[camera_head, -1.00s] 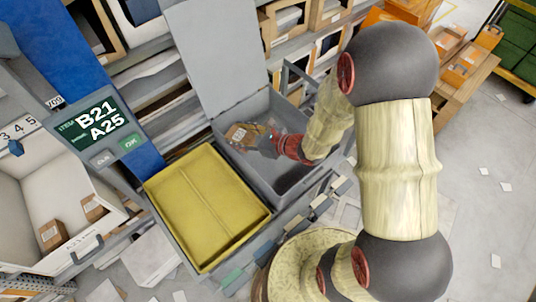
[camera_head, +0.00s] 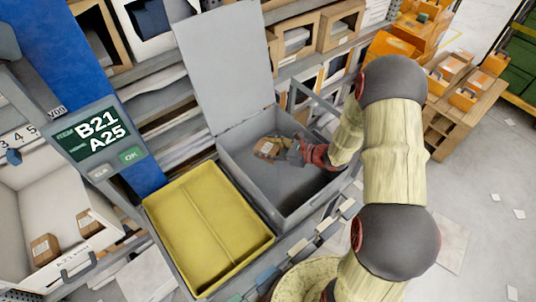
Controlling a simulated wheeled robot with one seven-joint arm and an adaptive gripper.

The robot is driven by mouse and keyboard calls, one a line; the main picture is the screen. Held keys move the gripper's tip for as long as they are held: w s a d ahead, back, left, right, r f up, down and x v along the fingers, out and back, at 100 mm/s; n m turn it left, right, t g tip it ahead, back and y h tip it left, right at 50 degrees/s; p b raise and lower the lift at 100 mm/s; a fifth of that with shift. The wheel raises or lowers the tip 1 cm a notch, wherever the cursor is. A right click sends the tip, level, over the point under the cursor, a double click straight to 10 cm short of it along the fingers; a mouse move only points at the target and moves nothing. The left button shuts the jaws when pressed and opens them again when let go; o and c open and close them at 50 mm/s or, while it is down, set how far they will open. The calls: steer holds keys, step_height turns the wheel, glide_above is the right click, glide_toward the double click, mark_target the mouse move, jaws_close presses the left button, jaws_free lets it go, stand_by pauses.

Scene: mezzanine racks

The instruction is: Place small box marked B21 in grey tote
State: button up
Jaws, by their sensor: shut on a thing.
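A small brown cardboard box (camera_head: 267,148) with a pale label is held by my gripper (camera_head: 287,150). The gripper reaches in from the right and is shut on the box. Box and gripper are over the inside of the grey tote (camera_head: 291,218), near its back left part. I cannot tell whether the box touches the tote's floor. The grey tote has its lid (camera_head: 222,65) standing open at the back. The mark on the held box is too small to read. A screen (camera_head: 97,132) at the left shows "B21" and "A25".
A yellow tote (camera_head: 205,230) stands directly left of the grey tote. A white bin (camera_head: 30,200) at far left holds small brown boxes (camera_head: 44,249). Racks with files and trays rise behind. A wooden stand with orange bins (camera_head: 463,98) is at right.

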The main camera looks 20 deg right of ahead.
mark_target(268, 152)
steer(key=f, duration=0.1)
steer(key=f+b, duration=0.1)
steer(key=f, duration=0.1)
steer(key=shift+w+d+f+b, duration=0.2)
steer(key=shift+d+f+b, duration=0.05)
steer(key=shift+d+b, duration=0.05)
steer(key=shift+f, duration=0.15)
steer(key=shift+f+b, duration=0.5)
steer(key=shift+f, duration=0.15)
steer(key=o, duration=1.1)
steer(key=shift+s+a+f, duration=0.1)
steer(key=shift+o, duration=0.4)
